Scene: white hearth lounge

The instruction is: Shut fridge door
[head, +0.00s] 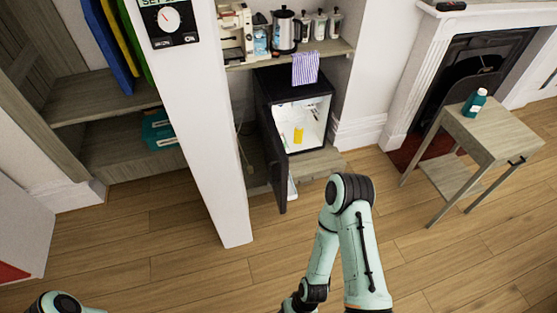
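A small black fridge (291,85) stands in an alcove under a shelf, near the middle of the head view. Its door (273,160) is open and swung out toward me on the left side. The lit white interior (312,118) shows, with a yellow item (298,135) inside. A purple striped cloth (305,68) hangs over the shelf edge above the fridge top. My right arm is in front of the fridge, lower in the picture, apart from the door; its gripper is out of view. Only a bit of my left arm shows at the bottom left; its gripper is out of view.
A white pillar (200,120) stands just left of the fridge door. A small wooden side table (476,132) with a teal bottle (475,103) stands at the right, by a white fireplace (417,75). The wooden floor (160,260) in front is clear.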

